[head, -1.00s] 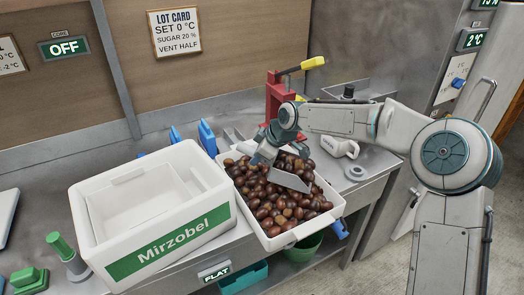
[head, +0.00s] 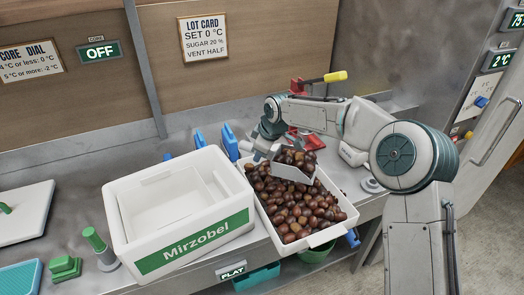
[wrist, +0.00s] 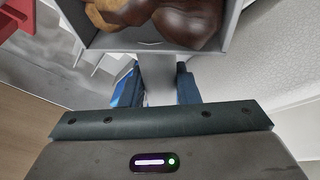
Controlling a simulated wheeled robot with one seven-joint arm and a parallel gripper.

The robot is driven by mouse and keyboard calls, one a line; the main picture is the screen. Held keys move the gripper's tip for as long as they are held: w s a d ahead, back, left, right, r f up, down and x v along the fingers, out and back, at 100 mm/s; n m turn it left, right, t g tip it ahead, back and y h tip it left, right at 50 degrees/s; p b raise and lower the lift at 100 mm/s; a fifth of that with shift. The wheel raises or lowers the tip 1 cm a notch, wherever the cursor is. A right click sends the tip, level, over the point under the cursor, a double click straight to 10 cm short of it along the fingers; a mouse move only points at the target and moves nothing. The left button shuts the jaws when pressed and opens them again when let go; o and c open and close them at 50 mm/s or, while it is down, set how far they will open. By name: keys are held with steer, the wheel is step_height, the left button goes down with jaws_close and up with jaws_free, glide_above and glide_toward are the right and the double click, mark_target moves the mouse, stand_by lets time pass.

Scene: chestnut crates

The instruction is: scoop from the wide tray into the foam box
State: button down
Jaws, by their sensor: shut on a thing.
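The wide white tray (head: 338,229) is heaped with brown chestnuts (head: 300,215). My gripper (head: 262,150) is over the back of the tray. In the wrist view my gripper (wrist: 158,90) is shut on the handle of a grey metal scoop (wrist: 160,48). The scoop (head: 292,173) carries several chestnuts and is held just above the heap; I cannot tell if it still touches it. The white foam box (head: 130,238), with a green Mirzobel label, stands open left of the tray. I see no chestnuts inside the part of it that shows.
Blue-handled tools (head: 230,140) stand behind the box and tray. A red press with a yellow lever (head: 335,77) stands at the back. A green bucket (head: 316,252) is below the counter.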

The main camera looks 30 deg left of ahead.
steer(key=shift+r, duration=0.1)
stand_by(0.3)
steer(key=shift+w+d+r+y+b, duration=0.1)
steer(key=shift+d+r+y+b, duration=0.2)
steer(key=shift+r+y+b, duration=0.2)
steer(key=shift+d+r+y+b, duration=0.3)
steer(key=shift+r+y, duration=0.1)
steer(key=shift+r, duration=0.15)
steer(key=shift+d+r+y+b, duration=0.4)
steer(key=shift+r+y+b, duration=0.2)
steer(key=shift+r, duration=0.25)
steer(key=shift+d+r+y+b, duration=0.35)
steer(key=shift+r+y+b, duration=0.2)
steer(key=shift+r, duration=0.3)
steer(key=shift+d+r+y, duration=0.2)
steer(key=shift+r+y, duration=0.15)
steer(key=shift+r, duration=0.3)
steer(key=shift+m, duration=0.3)
